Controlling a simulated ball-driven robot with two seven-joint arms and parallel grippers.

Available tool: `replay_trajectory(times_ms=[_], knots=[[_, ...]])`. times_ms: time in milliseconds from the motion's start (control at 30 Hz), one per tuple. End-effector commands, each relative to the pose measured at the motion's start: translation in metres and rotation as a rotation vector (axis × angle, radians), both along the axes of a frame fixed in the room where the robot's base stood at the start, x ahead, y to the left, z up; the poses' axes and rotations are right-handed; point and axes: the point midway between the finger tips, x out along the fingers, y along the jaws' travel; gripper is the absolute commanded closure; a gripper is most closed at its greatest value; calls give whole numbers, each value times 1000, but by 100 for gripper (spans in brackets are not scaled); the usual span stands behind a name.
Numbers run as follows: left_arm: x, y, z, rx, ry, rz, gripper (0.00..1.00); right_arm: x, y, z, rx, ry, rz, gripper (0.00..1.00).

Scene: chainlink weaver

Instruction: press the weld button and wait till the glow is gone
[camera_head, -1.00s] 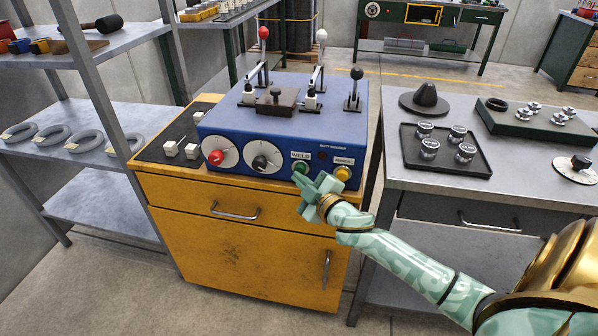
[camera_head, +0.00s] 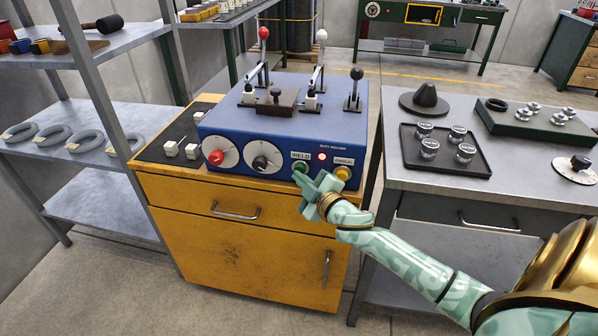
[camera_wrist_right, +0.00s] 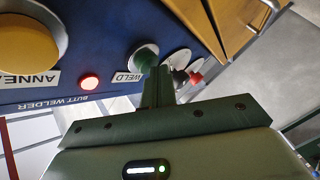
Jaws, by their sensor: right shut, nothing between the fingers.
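The blue butt welder (camera_head: 285,120) stands on the yellow cabinet. Its green weld button (camera_head: 301,167) is on the front panel under the WELD label. My right gripper (camera_head: 301,179) is shut and empty, with its fingertips at the weld button. In the right wrist view the shut fingers (camera_wrist_right: 158,80) reach the green button (camera_wrist_right: 146,57), which they partly cover; they look to be touching it. A small red lamp (camera_head: 322,156) on the panel is lit, and it also glows in the right wrist view (camera_wrist_right: 89,82). My left gripper is not in view.
The yellow anneal button (camera_head: 343,173) is just right of the weld button. Red (camera_head: 216,157) and black (camera_head: 260,162) dial knobs are to the left. Levers stand on top of the welder. A grey bench with a dark tray (camera_head: 410,160) is at the right.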

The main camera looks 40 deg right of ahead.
Motion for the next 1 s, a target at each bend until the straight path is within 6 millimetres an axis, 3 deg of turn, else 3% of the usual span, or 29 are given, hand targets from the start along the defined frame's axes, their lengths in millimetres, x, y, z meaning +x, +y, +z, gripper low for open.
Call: replay_trajectory(times_ms=[633,1000], knots=[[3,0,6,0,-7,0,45,-12,13,0,1,1,-1,100],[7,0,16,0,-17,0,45,-34,40,1,3,1,0,100]])
